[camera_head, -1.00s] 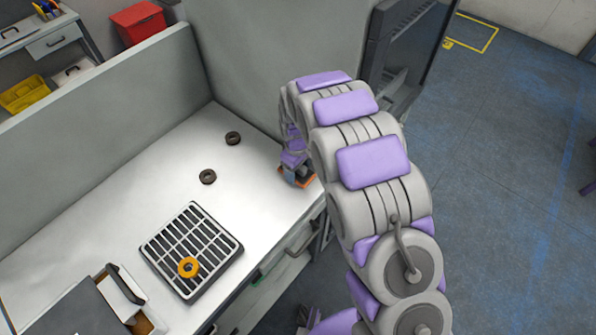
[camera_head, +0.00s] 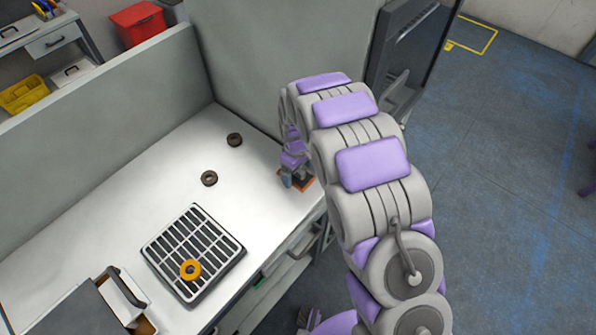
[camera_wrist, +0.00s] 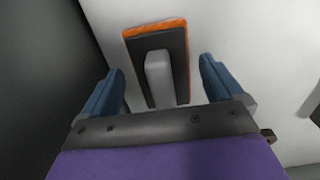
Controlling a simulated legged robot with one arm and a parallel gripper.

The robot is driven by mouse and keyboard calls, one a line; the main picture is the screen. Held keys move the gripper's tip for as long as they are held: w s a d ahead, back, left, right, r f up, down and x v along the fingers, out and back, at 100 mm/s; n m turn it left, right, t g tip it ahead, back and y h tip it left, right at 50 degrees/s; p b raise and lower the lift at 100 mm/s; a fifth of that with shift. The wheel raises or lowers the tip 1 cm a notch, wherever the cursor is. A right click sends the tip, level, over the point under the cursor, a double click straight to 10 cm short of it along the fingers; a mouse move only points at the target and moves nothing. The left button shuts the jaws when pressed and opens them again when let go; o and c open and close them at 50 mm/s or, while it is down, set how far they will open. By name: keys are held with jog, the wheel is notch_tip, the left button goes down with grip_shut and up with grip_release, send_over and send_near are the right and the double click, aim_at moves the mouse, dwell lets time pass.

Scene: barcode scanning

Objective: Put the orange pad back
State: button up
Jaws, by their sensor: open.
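The orange pad (camera_wrist: 154,26) shows in the wrist view as a flat block with an orange edge, a dark top and a grey handle. It lies on the white bench top. My gripper (camera_wrist: 163,78) is open, with one blue finger on each side of the pad and handle, apart from them. In the head view the pad (camera_head: 306,184) shows only as a small orange edge beneath my gripper (camera_head: 292,180), near the bench's right edge; my arm hides part of it.
On the white bench (camera_head: 110,210), a grey slotted tray (camera_head: 215,240) carries an orange ring (camera_head: 190,270). Two dark rings (camera_head: 209,178) (camera_head: 235,139) lie farther back. A grey case (camera_head: 75,310) stands at front left. A grey partition (camera_head: 245,75) rises behind.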

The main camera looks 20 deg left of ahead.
jog(key=r, duration=0.3)
jog(key=r+p, duration=0.1)
jog(key=r, duration=0.6)
jog(key=shift+d+r+p, duration=0.25)
jog(key=shift+p, duration=0.05)
jog(key=shift+a+r, duration=0.2)
jog(key=shift+r, duration=0.05)
jog(key=s+d+r+m, duration=0.3)
jog(key=s+d+r, duration=0.35)
jog(key=d, duration=0.35)
jog(key=s+d+r+m, duration=0.45)
jog(key=d+r, duration=0.25)
jog(key=d, duration=0.4)
jog(key=s+d+r+m+g, duration=0.1)
jog(key=s+d+m, duration=0.2)
jog(key=s, duration=0.8)
jog(key=s+d+r+m, duration=0.1)
jog(key=s+d+m, duration=0.2)
jog(key=s+d, duration=0.3)
jog(key=s, duration=0.5)
jog(key=shift+s+d+g, duration=0.25)
jog(key=shift+d+g, duration=0.15)
